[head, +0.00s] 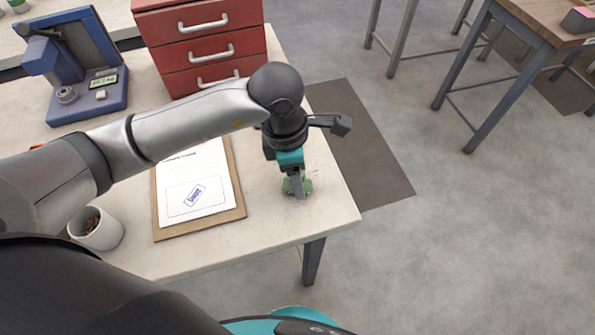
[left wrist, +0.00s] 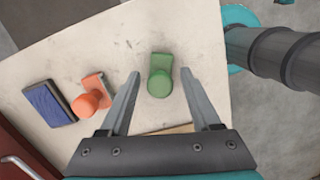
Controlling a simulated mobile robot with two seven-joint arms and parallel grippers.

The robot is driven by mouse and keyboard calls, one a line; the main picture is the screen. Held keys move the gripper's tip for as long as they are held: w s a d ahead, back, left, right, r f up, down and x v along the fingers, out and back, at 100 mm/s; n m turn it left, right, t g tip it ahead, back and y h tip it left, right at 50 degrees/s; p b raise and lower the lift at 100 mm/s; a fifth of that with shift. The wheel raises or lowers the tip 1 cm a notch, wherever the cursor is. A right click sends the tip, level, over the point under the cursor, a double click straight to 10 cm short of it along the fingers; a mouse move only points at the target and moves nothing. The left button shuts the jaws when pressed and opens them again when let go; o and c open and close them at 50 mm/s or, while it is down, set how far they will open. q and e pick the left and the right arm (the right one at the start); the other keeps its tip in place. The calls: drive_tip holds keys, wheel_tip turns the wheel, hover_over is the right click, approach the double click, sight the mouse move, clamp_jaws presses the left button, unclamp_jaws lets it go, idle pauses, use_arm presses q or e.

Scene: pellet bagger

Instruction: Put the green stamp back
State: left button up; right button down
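The green stamp (head: 307,186) stands on the pale bench top near its right edge, partly hidden behind my left gripper (head: 297,188). In the left wrist view the green stamp (left wrist: 159,77) shows its round knob and its base, between the two spread fingers of my left gripper (left wrist: 160,74). A visible gap lies on each side of it, so the fingers are open and do not hold it. An orange stamp (left wrist: 92,100) and a blue ink pad (left wrist: 50,103) sit to its left in that view. My right gripper is not in view.
A clipboard (head: 240,203) with a blue-stamped paper (head: 205,208) lies left of the green stamp. A red drawer unit (head: 205,45), a blue scale (head: 85,105) and a cup (head: 98,230) stand on the bench. The bench's right edge is close by.

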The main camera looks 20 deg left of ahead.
sight(290, 185)
use_arm(q)
drive_tip(key=shift+r, duration=0.15)
wheel_tip(290, 185, up, 12)
drive_tip(key=a+p, duration=0.1)
drive_tip(key=shift+s+a+p, duration=0.2)
drive_tip(key=shift+s+p, duration=0.05)
drive_tip(key=shift+p, duration=0.15)
